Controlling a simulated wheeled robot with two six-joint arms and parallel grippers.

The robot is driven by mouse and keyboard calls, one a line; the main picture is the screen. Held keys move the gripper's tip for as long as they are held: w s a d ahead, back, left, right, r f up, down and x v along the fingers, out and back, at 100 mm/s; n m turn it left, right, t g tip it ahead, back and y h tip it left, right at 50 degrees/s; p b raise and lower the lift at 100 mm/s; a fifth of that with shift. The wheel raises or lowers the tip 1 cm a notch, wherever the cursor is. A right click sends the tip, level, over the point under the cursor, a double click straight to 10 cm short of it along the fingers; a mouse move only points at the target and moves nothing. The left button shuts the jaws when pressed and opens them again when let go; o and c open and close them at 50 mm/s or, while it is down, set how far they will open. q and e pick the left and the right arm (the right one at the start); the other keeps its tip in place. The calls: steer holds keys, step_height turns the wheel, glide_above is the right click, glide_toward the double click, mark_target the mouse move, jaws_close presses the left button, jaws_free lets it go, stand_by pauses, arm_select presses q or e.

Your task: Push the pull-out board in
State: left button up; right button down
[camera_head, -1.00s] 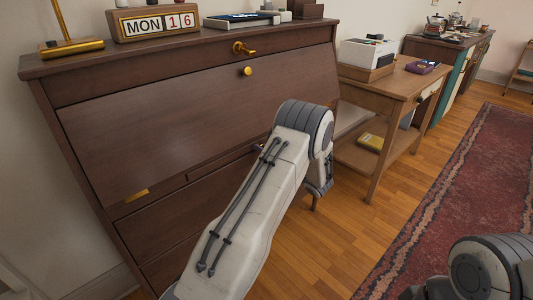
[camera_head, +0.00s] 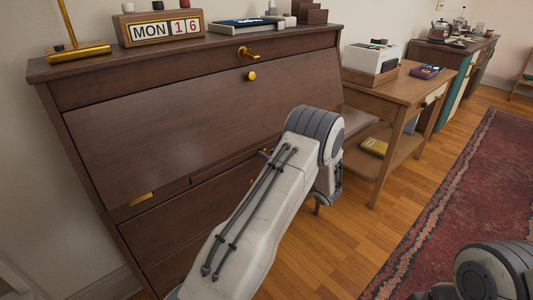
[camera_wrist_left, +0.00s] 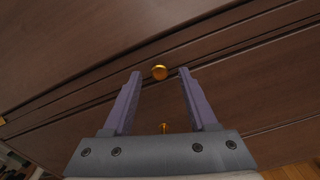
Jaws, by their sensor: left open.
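The brown wooden desk (camera_head: 190,110) has a sloped front panel with a narrow horizontal board strip (camera_head: 225,167) beneath it. In the head view my left forearm hides most of the gripper and that part of the desk. How far the board sticks out is not clear. My right gripper is out of the picture.
A calendar block (camera_head: 160,29) and a brass lamp base (camera_head: 78,52) stand on the desk top. A small side table (camera_head: 405,90) stands right of the desk. Wooden floor (camera_head: 330,255) and a red rug (camera_head: 460,200) are open in front.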

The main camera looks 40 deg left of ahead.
arm_select(q)
steer(key=v, duration=0.8)
steer(key=shift+p, duration=0.4)
